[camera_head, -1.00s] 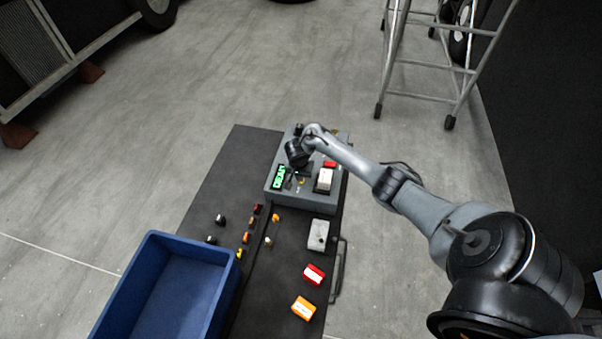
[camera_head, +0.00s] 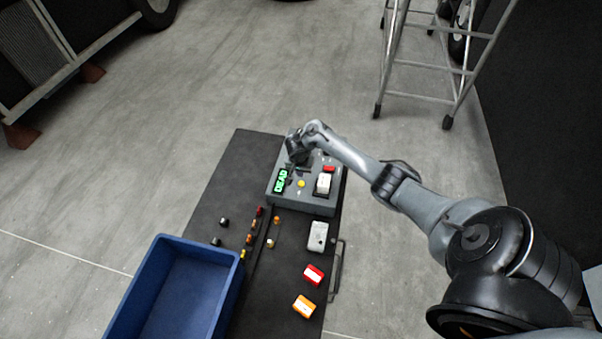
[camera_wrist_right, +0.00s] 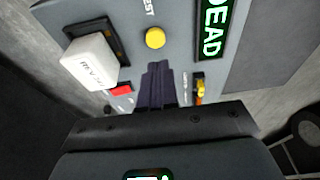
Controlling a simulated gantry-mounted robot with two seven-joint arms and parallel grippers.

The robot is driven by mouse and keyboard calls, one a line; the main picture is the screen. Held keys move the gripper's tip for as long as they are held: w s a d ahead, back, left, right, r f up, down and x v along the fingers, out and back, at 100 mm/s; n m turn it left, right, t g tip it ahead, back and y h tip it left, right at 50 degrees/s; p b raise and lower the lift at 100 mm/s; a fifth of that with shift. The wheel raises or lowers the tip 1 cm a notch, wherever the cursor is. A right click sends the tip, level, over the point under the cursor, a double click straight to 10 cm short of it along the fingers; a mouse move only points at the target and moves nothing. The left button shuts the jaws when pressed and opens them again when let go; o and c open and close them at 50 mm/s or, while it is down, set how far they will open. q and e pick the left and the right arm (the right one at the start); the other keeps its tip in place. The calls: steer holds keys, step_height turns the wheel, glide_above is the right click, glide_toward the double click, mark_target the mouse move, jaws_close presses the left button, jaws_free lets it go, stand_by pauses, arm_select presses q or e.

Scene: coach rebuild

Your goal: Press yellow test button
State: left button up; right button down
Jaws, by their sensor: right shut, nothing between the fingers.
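The yellow test button (camera_head: 301,184) sits on top of the grey test box (camera_head: 318,207), in plain view beside the green display (camera_head: 281,181) that reads DEAD. My right gripper (camera_head: 304,165) is over the box, just behind the button. In the right wrist view, its fingertips (camera_wrist_right: 158,72) are shut together and empty. There the yellow button (camera_wrist_right: 155,38) lies just beyond the tips, with a visible gap in the picture. Their height above the panel is hard to judge. My left gripper is out of view.
A white block (camera_wrist_right: 91,61) sits in a dark socket on the box, near a red part (camera_wrist_right: 121,89). On the dark bench (camera_head: 232,165) are a blue bin (camera_head: 140,285), a grey box (camera_head: 318,236), red and orange blocks and several small coloured parts.

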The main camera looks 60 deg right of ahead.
steer(key=p+v, duration=0.3)
steer(key=v, duration=0.5)
stand_by(0.6)
